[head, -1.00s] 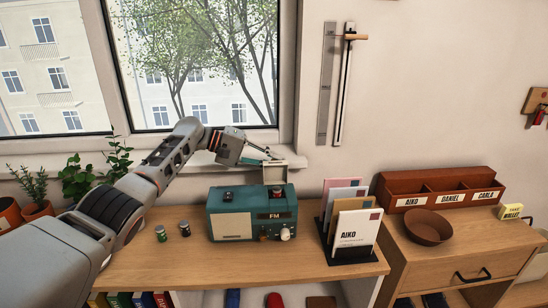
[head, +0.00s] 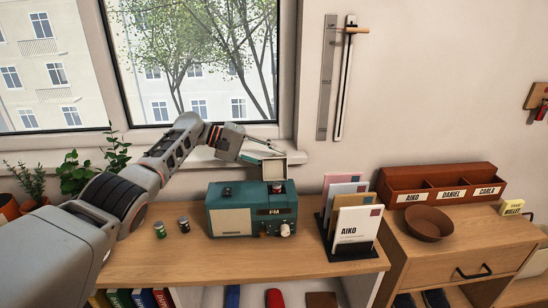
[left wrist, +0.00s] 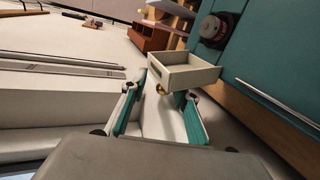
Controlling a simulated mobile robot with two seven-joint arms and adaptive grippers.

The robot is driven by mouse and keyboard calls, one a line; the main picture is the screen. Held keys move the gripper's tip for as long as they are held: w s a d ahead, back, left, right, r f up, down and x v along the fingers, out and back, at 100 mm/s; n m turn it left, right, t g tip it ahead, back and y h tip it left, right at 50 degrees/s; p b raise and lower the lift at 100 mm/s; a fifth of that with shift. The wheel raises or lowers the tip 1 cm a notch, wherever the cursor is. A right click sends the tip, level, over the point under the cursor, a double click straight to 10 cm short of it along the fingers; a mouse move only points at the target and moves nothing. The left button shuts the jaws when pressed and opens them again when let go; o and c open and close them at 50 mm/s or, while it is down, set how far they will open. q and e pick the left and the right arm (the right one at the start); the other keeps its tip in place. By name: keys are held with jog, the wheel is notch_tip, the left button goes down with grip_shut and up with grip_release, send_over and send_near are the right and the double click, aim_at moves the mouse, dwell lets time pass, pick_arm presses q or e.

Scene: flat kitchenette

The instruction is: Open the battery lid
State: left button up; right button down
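A teal radio (head: 252,222) marked FM stands on the wooden cabinet top, its teal top also in the left wrist view (left wrist: 238,50). Its cream, tray-shaped battery lid (head: 273,169) stands raised at the back right of the radio's top. My left gripper (head: 268,148) is above and behind the lid. Its teal fingers (left wrist: 160,93) are spread near the knob; contact is unclear. My right gripper is out of view.
A green battery (head: 160,230) and a dark one (head: 184,224) stand left of the radio. A letter rack (head: 350,249) stands close on its right. The window sill (head: 200,158) and wall are behind. The cabinet's front left top is clear.

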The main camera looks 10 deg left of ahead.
pick_arm(q)
jog(key=v, duration=1.2)
jog(key=shift+s+f, duration=0.1)
jog(key=shift+s, duration=0.05)
